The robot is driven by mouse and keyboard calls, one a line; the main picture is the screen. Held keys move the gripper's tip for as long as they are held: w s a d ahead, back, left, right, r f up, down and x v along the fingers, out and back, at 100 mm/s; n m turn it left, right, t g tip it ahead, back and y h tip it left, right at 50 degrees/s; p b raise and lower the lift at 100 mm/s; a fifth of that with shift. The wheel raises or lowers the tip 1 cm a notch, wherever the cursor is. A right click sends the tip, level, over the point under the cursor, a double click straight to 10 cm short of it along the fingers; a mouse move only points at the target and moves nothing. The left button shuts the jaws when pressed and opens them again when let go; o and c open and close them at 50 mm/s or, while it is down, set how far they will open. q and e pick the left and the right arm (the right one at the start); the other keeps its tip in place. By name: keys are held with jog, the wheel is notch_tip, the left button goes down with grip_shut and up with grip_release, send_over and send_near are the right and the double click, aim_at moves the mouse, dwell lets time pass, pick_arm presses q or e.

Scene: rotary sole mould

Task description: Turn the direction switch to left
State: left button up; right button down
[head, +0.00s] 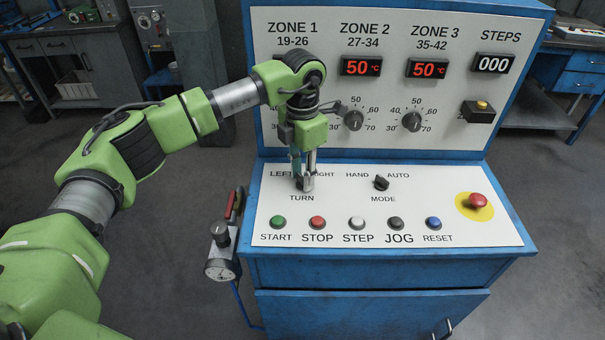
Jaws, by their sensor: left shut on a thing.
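The direction switch (303,187), marked LEFT and RIGHT with TURN below it, is at the left of the sloping white desk panel (440,225). My left gripper (305,181) points down over it and is shut on its knob. The fingers hide most of the knob and part of the lettering, so I cannot tell which way it points. My left arm comes in from the left. My right gripper is not in view.
The black MODE switch (381,183) is to the right. The START button (278,222), STOP button (317,223) and other buttons line the front. A red emergency button (477,201) is at the far right. A gauge (220,268) hangs on the console's left side.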

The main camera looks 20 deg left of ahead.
pick_arm(q)
jog(key=shift+w, duration=0.1)
jog(key=o, duration=1.1)
jog(key=shift+r, duration=0.15)
notch_tip(320, 180, up, 12)
jog(key=shift+f, duration=0.1)
